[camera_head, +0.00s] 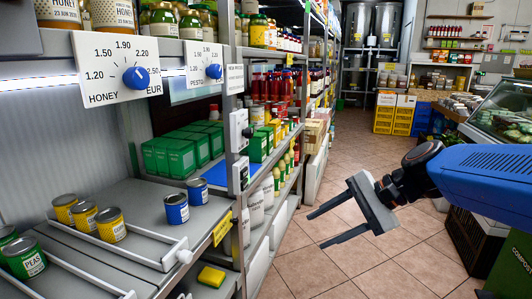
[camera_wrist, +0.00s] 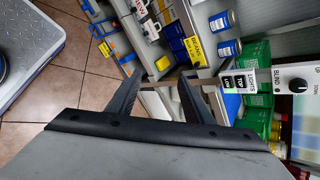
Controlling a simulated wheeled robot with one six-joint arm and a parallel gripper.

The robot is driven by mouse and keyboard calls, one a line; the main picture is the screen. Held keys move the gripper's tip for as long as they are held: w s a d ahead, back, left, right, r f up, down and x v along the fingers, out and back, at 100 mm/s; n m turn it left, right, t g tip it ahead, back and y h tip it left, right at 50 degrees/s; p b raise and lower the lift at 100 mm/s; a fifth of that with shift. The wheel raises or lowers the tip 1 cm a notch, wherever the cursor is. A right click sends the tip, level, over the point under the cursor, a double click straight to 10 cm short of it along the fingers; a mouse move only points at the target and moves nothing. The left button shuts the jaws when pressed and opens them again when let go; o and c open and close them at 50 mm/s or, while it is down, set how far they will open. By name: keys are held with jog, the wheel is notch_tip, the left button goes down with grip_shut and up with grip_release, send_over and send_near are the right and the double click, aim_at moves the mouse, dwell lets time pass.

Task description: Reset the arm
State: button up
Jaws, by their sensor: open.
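My gripper (camera_head: 325,226) is open and empty in the head view. It hangs over the tiled aisle, to the right of the shelving and apart from it. My blue arm reaches in from the right edge. In the wrist view my gripper (camera_wrist: 157,80) shows two dark fingers spread apart with nothing between them. The shelf fronts lie beyond the fingertips.
At left, a shelf (camera_head: 150,200) holds yellow cans (camera_head: 111,224), blue cans (camera_head: 176,209) and green boxes (camera_head: 168,157). Price dials (camera_head: 136,77) hang above. A glass counter (camera_head: 505,110) stands at right. The tiled aisle (camera_head: 350,150) is clear toward the back.

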jog(key=s+d+f+n+t+h, duration=0.2)
jog(key=s+d+f+n+h, duration=0.7)
jog(key=s+d, duration=0.5)
jog(key=shift+d+f+n, duration=0.5)
jog(key=shift+f+n, duration=0.35)
jog(key=shift+n, duration=0.05)
